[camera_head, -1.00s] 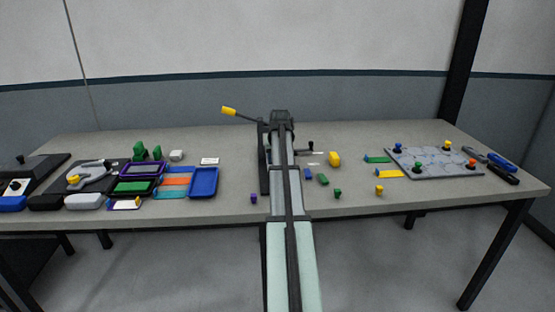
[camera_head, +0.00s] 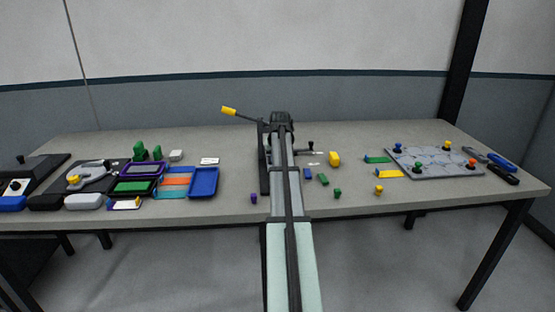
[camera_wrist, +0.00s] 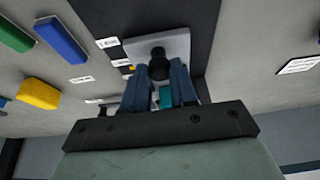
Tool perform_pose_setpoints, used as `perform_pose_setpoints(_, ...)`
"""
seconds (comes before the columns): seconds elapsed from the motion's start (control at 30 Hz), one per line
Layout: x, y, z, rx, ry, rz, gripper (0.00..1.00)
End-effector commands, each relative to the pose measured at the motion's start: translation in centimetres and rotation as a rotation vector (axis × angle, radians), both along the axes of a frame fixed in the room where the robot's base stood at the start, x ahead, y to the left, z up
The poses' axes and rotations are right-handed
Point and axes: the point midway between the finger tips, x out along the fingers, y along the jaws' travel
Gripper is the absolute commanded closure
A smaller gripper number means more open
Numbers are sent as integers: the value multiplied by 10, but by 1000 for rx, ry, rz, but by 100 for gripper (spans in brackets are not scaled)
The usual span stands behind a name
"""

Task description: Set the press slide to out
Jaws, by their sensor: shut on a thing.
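In the wrist view my gripper (camera_wrist: 158,88) has its two blue-grey fingers on either side of a black knob (camera_wrist: 158,65). It is shut on this knob, which stands on a light grey plate (camera_wrist: 145,45), seemingly the press slide. The plate lies over a dark base strip (camera_wrist: 195,50). Small white labels (camera_wrist: 107,43) lie beside the plate; their writing is too small to read. In the head view the press (camera_head: 264,165) is a dark frame with a yellow-ended lever (camera_head: 229,111) pointing up left. My arm covers most of it, and hides the slide and fingertips.
A yellow block (camera_head: 334,158), a blue block (camera_head: 308,174) and a green block (camera_head: 323,179) lie right of my arm. A short black-topped handle (camera_head: 310,146) stands close by. Left are trays, including a blue one (camera_head: 204,182). A grey puzzle board (camera_head: 435,164) lies right.

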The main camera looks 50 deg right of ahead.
Motion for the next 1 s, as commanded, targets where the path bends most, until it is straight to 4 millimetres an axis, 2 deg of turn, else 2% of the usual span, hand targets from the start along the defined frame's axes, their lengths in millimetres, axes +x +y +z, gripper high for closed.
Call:
perform_pose_setpoints(0.47,-5,5,0,0,0,0,100)
perform_pose_setpoints(0.57,-17,17,0,-1,-1,0,100)
perform_pose_setpoints(0.9,-77,77,-1,-1,-1,0,100)
perform_pose_setpoints(1.0,-82,82,0,0,0,0,100)
